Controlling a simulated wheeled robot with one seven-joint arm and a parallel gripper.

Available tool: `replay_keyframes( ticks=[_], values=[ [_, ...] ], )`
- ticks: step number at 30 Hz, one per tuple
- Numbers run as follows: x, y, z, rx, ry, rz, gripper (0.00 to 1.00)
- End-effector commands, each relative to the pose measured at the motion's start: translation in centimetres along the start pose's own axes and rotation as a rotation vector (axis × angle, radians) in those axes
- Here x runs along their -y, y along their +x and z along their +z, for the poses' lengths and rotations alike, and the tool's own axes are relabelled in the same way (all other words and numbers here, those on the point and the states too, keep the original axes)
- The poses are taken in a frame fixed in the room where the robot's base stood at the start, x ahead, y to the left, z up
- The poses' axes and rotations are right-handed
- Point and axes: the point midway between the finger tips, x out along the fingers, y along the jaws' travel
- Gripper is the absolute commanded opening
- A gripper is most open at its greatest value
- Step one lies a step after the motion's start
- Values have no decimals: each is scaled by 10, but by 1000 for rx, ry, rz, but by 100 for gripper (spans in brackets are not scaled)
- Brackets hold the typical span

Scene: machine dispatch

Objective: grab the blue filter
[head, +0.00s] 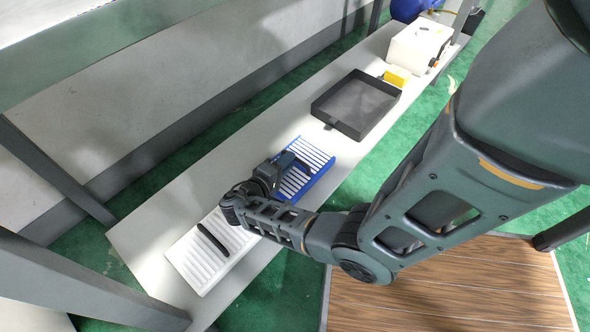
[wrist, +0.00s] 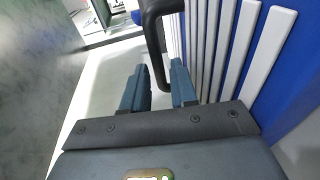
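The blue filter (head: 318,157), a blue frame with white slats, lies on the long pale shelf in the head view. My gripper (head: 292,160) is over its near-left part and hides some of it. In the wrist view the blue frame and slats (wrist: 244,50) fill the right side. A black handle (wrist: 156,45) stands up from the slats there. My gripper's two fingers (wrist: 159,82) are apart, with the lower end of the handle between them. The handle seems closer to the right finger; I cannot tell whether they touch.
A white slatted filter (head: 196,262) with a black handle lies on the shelf (head: 140,240) at the near left. A black tray (head: 357,104) stands farther along. Beyond it are a yellow block (head: 397,76) and a white box (head: 420,45). Grey posts (head: 58,168) stand at the left.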

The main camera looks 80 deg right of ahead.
Motion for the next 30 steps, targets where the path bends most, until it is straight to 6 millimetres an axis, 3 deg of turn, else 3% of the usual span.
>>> replay_keyframes(
  ticks=[10,19,30],
  values=[
    [-1,10,0,-1,0,1,27],
    [-1,10,0,-1,0,0,0],
    [0,9,0,-1,0,0,0]
  ],
)
